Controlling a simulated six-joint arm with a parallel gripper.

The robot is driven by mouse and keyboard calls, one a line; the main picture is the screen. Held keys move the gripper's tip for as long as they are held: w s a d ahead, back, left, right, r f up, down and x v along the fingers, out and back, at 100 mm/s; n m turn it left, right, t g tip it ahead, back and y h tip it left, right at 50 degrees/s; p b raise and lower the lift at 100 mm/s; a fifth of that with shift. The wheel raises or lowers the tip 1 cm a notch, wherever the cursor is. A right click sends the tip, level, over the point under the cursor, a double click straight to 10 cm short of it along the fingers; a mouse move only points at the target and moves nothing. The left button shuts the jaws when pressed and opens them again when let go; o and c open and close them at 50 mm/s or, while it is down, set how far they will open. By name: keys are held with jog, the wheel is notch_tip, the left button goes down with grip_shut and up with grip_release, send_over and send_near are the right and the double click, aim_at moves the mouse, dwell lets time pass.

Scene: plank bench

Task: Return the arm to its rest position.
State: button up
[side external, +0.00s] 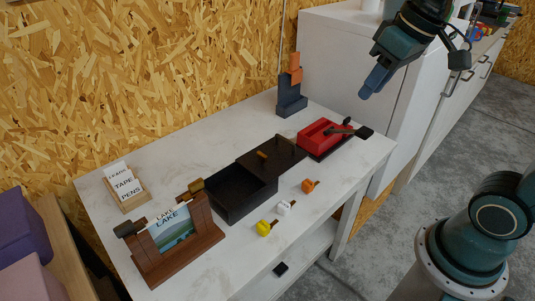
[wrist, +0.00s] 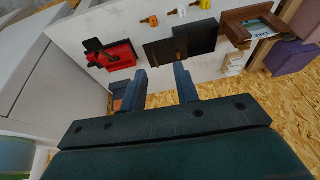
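My gripper (side external: 376,82) is raised in the air at the upper right, in front of the white cabinet and above the right end of the bench, touching nothing. In the wrist view its two blue-grey fingers (wrist: 160,82) stand apart with nothing between them, so it is open and empty. The view looks down past the fingers onto the bench from above. The task names no object apart from the arm.
The white bench (side external: 160,160) holds a red box (side external: 318,139), an open black box (side external: 240,196), orange (side external: 309,186), white (side external: 286,207) and yellow (side external: 265,229) pieces, a wooden picture frame (side external: 160,260), a card holder (side external: 130,197) and a blue stand (side external: 290,95). A white cabinet (side external: 345,55) adjoins.

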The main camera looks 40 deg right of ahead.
jog(key=s+f+t, duration=0.1)
jog(key=s+f, duration=0.1)
jog(key=s, duration=0.6)
jog(key=shift+s+d+f+t+h, duration=0.2)
jog(key=shift+s+f+t+h, duration=0.1)
jog(key=shift+f, duration=0.1)
jog(key=shift+w, duration=0.1)
